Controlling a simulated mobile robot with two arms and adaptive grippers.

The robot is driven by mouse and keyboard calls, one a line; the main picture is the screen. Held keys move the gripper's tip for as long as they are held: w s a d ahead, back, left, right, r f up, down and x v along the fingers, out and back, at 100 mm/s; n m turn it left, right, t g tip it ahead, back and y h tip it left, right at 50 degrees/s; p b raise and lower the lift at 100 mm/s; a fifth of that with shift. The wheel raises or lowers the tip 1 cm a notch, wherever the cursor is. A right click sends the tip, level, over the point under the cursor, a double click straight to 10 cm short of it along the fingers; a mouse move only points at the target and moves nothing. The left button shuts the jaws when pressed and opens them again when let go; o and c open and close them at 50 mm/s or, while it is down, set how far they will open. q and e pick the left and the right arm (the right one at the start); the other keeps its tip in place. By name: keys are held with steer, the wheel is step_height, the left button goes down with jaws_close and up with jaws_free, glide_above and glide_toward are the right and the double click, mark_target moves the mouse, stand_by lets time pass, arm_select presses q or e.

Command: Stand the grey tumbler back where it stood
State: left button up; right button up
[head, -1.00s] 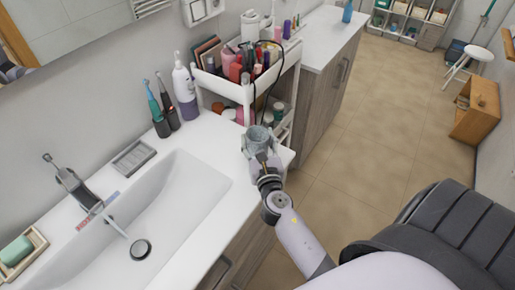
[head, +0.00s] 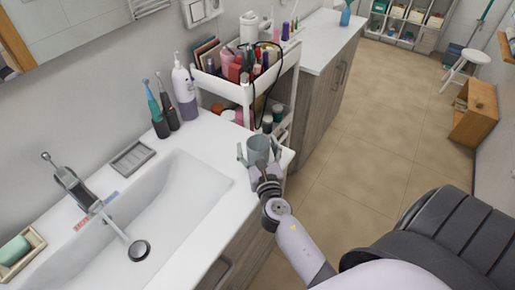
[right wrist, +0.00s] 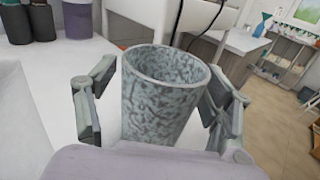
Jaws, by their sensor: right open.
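The grey tumbler (head: 258,148) stands upright at the right end of the white washstand counter, near its corner. In the right wrist view the tumbler (right wrist: 163,100) has a mottled grey surface and an open, empty-looking top. My right gripper (head: 260,156) is open around it, one finger on each side. In the right wrist view the fingers of my right gripper (right wrist: 160,105) stand apart from the tumbler on the left; on the right the finger is very close to its wall, and I cannot tell if it touches. My left gripper is not in view.
A white cart (head: 245,92) full of cosmetics stands just behind the tumbler. A pump bottle (head: 185,90) and two electric toothbrushes (head: 157,112) stand on the counter to the left. The sink (head: 165,210) lies left of my arm. Counter between sink and tumbler is clear.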

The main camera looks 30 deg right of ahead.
steer(key=shift+w+d, duration=0.15)
steer(key=shift+w, duration=0.15)
steer(key=shift+r, duration=0.2)
steer(key=b+v, duration=0.3)
steer(key=v, duration=0.8)
steer(key=shift+s+f, duration=0.2)
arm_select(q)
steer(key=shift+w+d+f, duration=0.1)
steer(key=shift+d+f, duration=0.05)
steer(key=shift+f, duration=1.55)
arm_select(e)
steer(key=shift+s+a+r, duration=0.25)
steer(key=shift+s+a, duration=0.05)
steer(key=shift+s, duration=0.3)
